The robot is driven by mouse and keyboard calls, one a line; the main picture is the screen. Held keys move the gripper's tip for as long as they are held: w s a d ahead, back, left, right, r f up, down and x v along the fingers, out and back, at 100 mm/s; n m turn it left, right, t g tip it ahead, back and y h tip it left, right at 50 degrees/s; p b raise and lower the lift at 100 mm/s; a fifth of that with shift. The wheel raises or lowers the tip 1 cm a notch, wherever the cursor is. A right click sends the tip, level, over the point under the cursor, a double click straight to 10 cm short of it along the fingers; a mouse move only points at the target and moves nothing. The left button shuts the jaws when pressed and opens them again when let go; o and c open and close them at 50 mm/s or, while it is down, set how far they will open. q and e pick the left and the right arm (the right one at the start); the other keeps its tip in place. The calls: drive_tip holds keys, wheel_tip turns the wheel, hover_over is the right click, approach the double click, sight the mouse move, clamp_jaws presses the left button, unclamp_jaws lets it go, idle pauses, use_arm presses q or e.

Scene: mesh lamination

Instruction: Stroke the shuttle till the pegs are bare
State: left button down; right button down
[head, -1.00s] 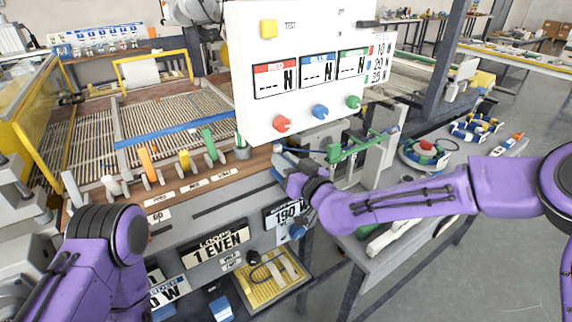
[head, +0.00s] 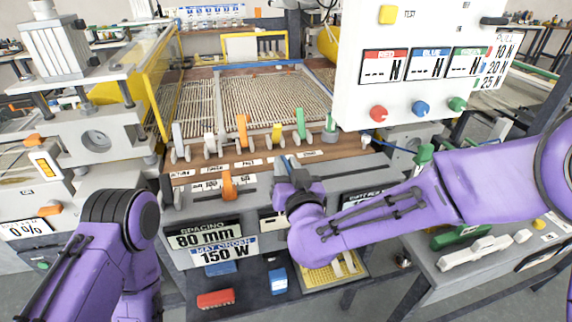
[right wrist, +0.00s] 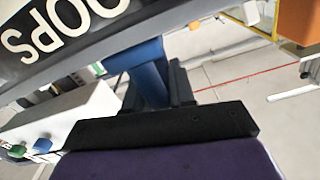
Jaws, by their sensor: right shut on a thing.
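My right gripper (head: 285,168) is at the front panel of the loom-like bench, shut on a blue handle-like piece. That blue piece (right wrist: 150,70) also shows in the right wrist view, just past the dark gripper body; the fingertips are mostly hidden. I cannot tell whether this piece belongs to the shuttle. A long blue bar (head: 262,69) lies across the far end of the pale mesh (head: 270,98). The mesh's pegs are too small to make out singly. My left arm stands at the lower left, its gripper out of view.
Several coloured levers, including an orange one (head: 242,133) and a green one (head: 301,123), stand along the brown board. An orange handle (head: 229,186) sits left of my right gripper. The white control panel (head: 420,70) hangs at the right.

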drive_tip(key=shift+s+a, duration=0.1)
drive_tip(key=shift+a, duration=0.05)
drive_tip(key=c, duration=1.1)
unclamp_jaws()
drive_tip(key=shift+a, duration=0.1)
drive_tip(key=shift+o, duration=0.2)
drive_tip(key=shift+a, duration=0.2)
drive_tip(key=shift+d, duration=0.2)
drive_tip(key=b+v, duration=0.2)
drive_tip(key=v, duration=0.8)
drive_tip(key=shift+s+b, duration=0.2)
drive_tip(key=shift+b, duration=0.15)
